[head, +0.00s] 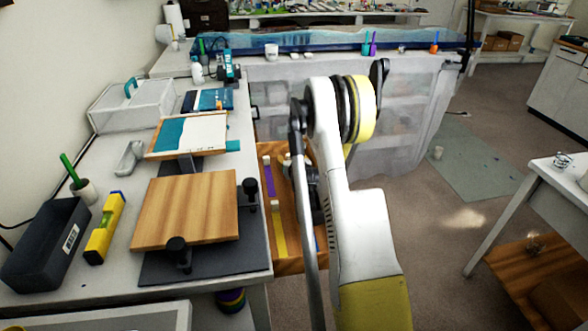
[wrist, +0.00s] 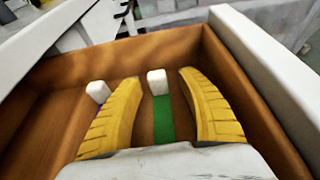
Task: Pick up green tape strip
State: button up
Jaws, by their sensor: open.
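The green tape strip (wrist: 164,122) lies in a brown wooden drawer (wrist: 60,130), with a white block (wrist: 157,80) at its far end. My gripper (wrist: 160,78) has two yellow ridged fingers. It is open, with the strip and its white block showing between the fingers, closer to the left one. No contact shows, and I cannot tell the height of the fingertips above the drawer floor. In the head view my arm covers part of the drawer (head: 292,267), and I cannot make out the green strip there.
A second white block (wrist: 98,92), with a bit of purple strip, sits just left of the left finger. The drawer walls rise around the gripper. In the head view a purple strip (head: 269,180) and a yellow strip (head: 279,235) lie in the drawer, beside the worktable (head: 120,284).

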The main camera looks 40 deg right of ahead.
jog(key=c, duration=0.9)
jog(key=shift+r, duration=0.1)
notch_tip(320, 180, up, 10)
jog(key=p, duration=1)
jog(key=shift+s, duration=0.1)
